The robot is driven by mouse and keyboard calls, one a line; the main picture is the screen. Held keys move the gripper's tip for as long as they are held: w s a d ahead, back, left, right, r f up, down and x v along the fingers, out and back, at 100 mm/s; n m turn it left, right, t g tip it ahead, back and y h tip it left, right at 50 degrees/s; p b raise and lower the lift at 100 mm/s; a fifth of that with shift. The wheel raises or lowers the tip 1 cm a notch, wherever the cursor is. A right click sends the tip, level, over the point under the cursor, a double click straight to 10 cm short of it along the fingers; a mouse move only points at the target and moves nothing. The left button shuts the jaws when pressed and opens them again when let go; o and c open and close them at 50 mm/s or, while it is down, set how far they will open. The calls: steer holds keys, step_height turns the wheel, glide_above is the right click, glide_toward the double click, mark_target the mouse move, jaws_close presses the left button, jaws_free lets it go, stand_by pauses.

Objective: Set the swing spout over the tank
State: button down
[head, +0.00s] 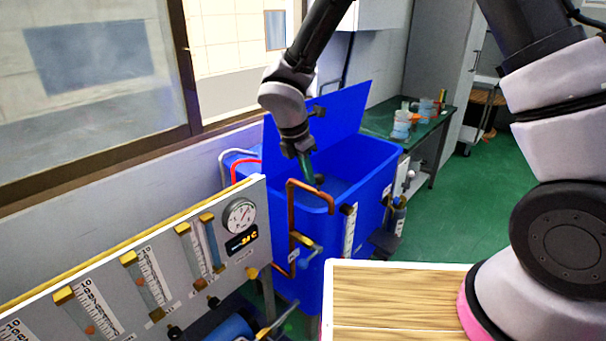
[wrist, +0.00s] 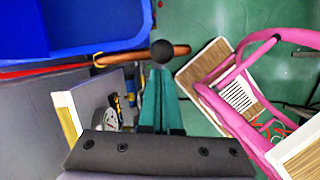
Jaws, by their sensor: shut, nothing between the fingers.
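The swing spout (head: 290,215) is a copper pipe that rises in front of the blue tank (head: 371,190), bends across and turns down at its end. In the wrist view the spout's arm (wrist: 180,50) runs along just outside the rim of the tank (wrist: 75,28), and its right end reaches past the tank's corner. A black ball knob (wrist: 162,51) shows over the spout's arm; it also appears in the head view (head: 320,179). My gripper (wrist: 160,72) has teal fingers, shut and empty, with tips close to the knob. I cannot tell whether they touch it. It also shows in the head view (head: 312,180).
A grey panel (head: 150,270) with several flow tubes and a gauge stands at the left. The tank's blue lid (head: 345,115) stands raised behind my gripper. A wooden-topped cart (head: 395,295) with pink rails (wrist: 265,50) is at the near right. Green floor lies beyond.

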mark_target(319, 174)
steer(key=shift+d, duration=0.15)
steer(key=shift+w+d+n, duration=0.15)
steer(key=shift+w+n, duration=0.05)
steer(key=shift+n, duration=0.2)
steer(key=shift+w+d+n+t+y, duration=0.35)
steer(key=shift+w+d+n, duration=0.55)
steer(key=shift+n, duration=0.4)
steer(key=w+n+y, duration=0.3)
steer(key=w+n, duration=0.7)
steer(key=w, duration=0.2)
steer(key=shift+w, duration=0.3)
steer(key=shift+w+d+r, duration=0.1)
